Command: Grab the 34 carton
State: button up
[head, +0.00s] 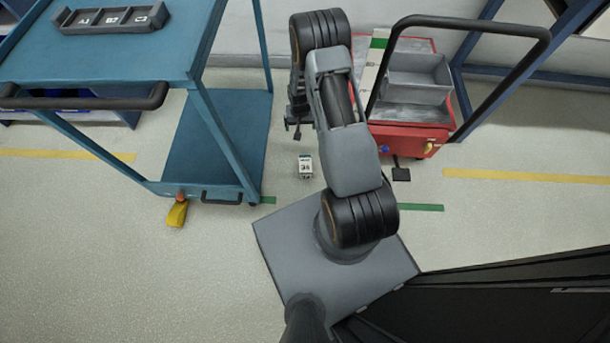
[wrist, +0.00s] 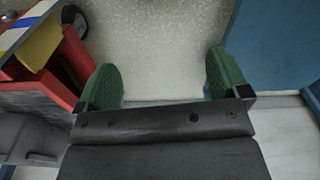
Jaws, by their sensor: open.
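A small white carton (head: 305,166) with a dark printed label stands on the floor, between the blue cart and the red cart in the head view. Its number looks like 34 but is too small to read surely. My gripper (head: 296,129) is above and beyond the carton in the head view, apart from it. In the wrist view my gripper (wrist: 165,80) shows two green finger pads spread wide with nothing between them. The carton does not show in the wrist view.
A blue cart (head: 218,140) stands at left, with a grey sectioned tray (head: 110,19) on top. A red cart (head: 412,136) carrying a grey bin (head: 418,78) stands at right, close to my arm. Floor around the carton is clear.

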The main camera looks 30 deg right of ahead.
jog(key=b, duration=0.7)
send_over(305, 164)
jog(key=shift+m+g, duration=0.3)
jog(key=shift+m, duration=0.1)
jog(key=f, duration=2.1)
jog(key=shift+w+d+f, duration=0.15)
jog(key=shift+d+f, duration=0.15)
jog(key=shift+f, duration=0.1)
jog(key=shift+a+f+b, duration=0.2)
jog(key=shift+f+b, duration=1.55)
jog(key=shift+f, duration=1.55)
jog(key=shift+r, duration=0.1)
jog(key=c, duration=1.1)
jog(key=shift+o, duration=0.2)
jog(key=shift+r, duration=0.1)
